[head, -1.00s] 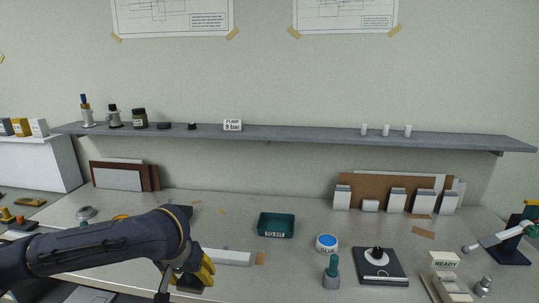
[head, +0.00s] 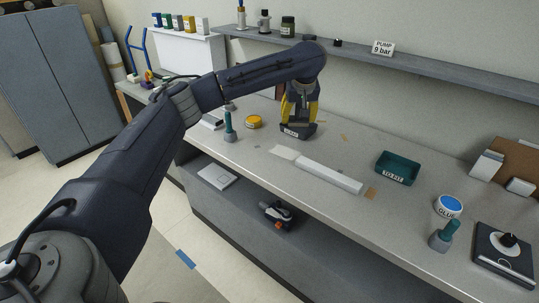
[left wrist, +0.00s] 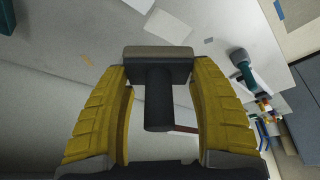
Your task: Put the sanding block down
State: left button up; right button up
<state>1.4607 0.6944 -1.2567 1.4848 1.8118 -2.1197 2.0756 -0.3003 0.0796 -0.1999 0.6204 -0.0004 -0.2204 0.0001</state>
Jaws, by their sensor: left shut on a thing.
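My left gripper (head: 299,112) points down over the back left part of the bench. Its yellow fingers are shut on the sanding block (head: 297,131), a dark block with a white label on its side. In the left wrist view the sanding block (left wrist: 158,55) shows its dark upright handle (left wrist: 158,102) between the two yellow fingers (left wrist: 158,80). The block is at or just above the bench top (head: 250,151); I cannot tell if it touches. My right gripper is not in view.
A yellow tin (head: 253,122) and a green-handled tool (head: 229,128) stand left of the block. The wall shelf (head: 400,69) runs behind.

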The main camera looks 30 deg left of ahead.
pick_arm(q)
jog(key=w+a+n, duration=0.3)
jog(key=a+n, duration=0.1)
jog(key=a, duration=0.4)
jog(key=n+g+y, duration=0.1)
jog(key=n+g, duration=0.1)
send_over(266, 152)
jog(key=shift+d+f, duration=0.1)
jog(key=shift+d, duration=0.3)
notch_tip(266, 152, down, 20)
jog(key=shift+s+r, duration=0.1)
jog(key=o, duration=1.1)
jog(key=v, duration=1.2)
jog(key=shift+d, duration=0.2)
jog(key=shift+s, duration=0.1)
